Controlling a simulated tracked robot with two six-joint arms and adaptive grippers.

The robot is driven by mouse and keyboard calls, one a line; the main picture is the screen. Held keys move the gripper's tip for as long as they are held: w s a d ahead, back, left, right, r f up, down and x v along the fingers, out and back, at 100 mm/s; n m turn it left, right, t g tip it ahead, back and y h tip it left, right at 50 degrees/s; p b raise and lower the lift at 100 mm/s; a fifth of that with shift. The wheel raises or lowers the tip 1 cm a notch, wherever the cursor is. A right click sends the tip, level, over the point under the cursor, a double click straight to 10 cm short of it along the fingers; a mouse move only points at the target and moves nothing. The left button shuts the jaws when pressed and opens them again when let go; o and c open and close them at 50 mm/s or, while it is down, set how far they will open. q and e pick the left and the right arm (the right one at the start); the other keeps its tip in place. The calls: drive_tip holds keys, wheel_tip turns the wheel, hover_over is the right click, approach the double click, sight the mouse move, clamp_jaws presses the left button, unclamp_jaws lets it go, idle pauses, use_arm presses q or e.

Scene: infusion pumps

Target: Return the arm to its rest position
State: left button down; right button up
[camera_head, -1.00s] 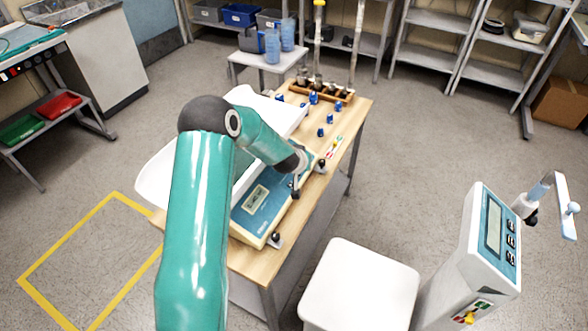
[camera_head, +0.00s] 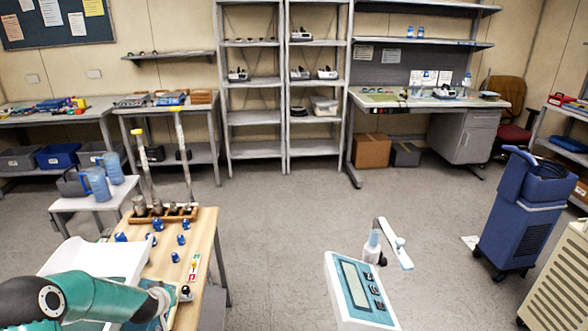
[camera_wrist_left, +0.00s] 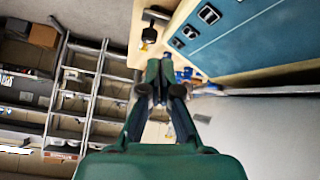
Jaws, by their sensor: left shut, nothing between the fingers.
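My left arm comes in from the lower left in the head view. My left gripper (camera_head: 185,293) is over the wooden table (camera_head: 200,245), at the near end of what shows. In the left wrist view its fingers (camera_wrist_left: 158,78) are together and empty. A device with a blue front panel (camera_wrist_left: 235,32) and black keys lies close by in that view; I cannot tell whether the fingers touch it. My right gripper is not in view.
A white tray (camera_head: 85,260) lies beside my arm. Blue knobs (camera_head: 158,225) and a wooden rack (camera_head: 165,215) with upright poles stand on the table. A pump with a screen (camera_head: 358,285) stands right. Open floor (camera_head: 290,225) lies between.

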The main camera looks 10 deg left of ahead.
use_arm(q)
drive_tip(key=s+d+f+m+g+h, duration=0.1)
drive_tip(key=s+d+f, duration=0.15)
drive_tip(key=d, duration=0.45)
drive_tip(key=s+d+f+m+g+h, duration=0.1)
drive_tip(key=s+d+f+m+h, duration=0.1)
drive_tip(key=d+f, duration=0.35)
drive_tip(key=s+d+f+m+g+h, duration=0.1)
drive_tip(key=s+d+f, duration=0.1)
drive_tip(key=d, duration=0.7)
drive_tip(key=s+d+f+g+h, duration=0.1)
drive_tip(key=s+d, duration=0.3)
drive_tip(key=s, duration=0.3)
drive_tip(key=s+d+f+g+h, duration=0.1)
drive_tip(key=s+d+g, duration=0.1)
drive_tip(key=s+d, duration=0.2)
drive_tip(key=s+d+f+m+g+h, duration=0.1)
drive_tip(key=s+d, duration=0.4)
drive_tip(key=s, duration=0.6)
drive_tip(key=shift+d+r, duration=0.1)
